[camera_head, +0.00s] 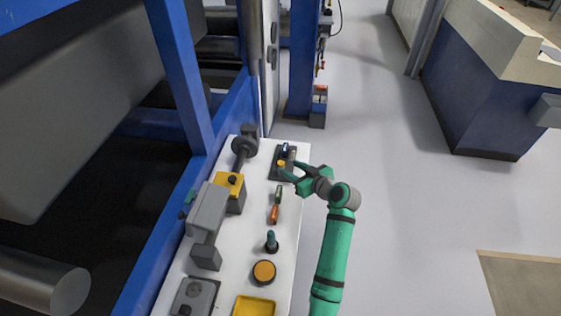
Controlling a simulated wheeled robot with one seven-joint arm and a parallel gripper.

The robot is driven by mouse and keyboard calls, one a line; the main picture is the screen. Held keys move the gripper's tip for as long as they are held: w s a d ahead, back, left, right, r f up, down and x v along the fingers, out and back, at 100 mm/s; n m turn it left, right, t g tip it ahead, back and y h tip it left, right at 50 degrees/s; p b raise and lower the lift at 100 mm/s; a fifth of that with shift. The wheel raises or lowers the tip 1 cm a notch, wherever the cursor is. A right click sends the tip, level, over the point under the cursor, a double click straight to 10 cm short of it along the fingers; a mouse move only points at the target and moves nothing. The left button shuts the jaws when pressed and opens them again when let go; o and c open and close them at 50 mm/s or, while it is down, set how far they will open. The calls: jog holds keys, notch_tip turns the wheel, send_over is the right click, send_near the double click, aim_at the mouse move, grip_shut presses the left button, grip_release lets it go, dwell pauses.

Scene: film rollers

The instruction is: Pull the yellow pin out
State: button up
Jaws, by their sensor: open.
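The yellow pin (281,163) shows as a small yellow piece on a dark plate (279,176) at the far end of the white panel. My gripper (284,171) is open at the end of my green arm, reaching in from the right with its jaws pointing left. Its fingertips are close to the yellow pin. I cannot tell whether they touch it or stand apart around it. The lower part of the pin is too small to make out.
The white panel (258,205) also carries an orange round button (264,272), a green knob (271,242), a yellow tray (255,306) and a grey lever unit (207,220). A blue frame (180,75) borders it on the left.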

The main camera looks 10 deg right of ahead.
aim_at(282, 163)
jog(key=x, duration=0.7)
jog(key=shift+a+f, duration=0.1)
grip_shut()
